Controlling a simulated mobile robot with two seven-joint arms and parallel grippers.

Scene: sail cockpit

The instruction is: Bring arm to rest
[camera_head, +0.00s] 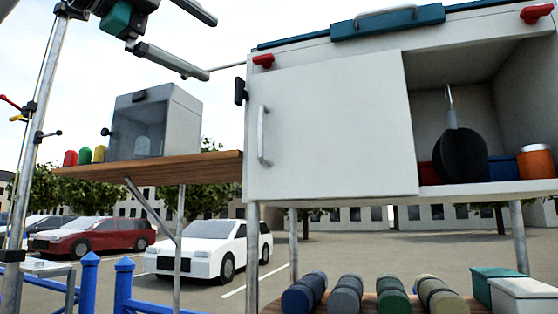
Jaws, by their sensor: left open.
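My left gripper (208,48) is at the upper left, with its two grey fingers spread wide apart and nothing between them. Its dark and green body is at the top edge of the picture. The gripper is in front of the sky, left of the white cabinet (330,130) and above the grey box with a clear front (185,110). A thin rod shows between the lower fingertip and the cabinet; I cannot tell whether they touch. My right gripper is not in view.
The cabinet's door panel (370,150) with an upright handle covers its left part. The open right part holds a black round pan (460,156) and an orange jar (535,165). A wooden shelf (200,168) carries small coloured items. Below are several rolls (345,295).

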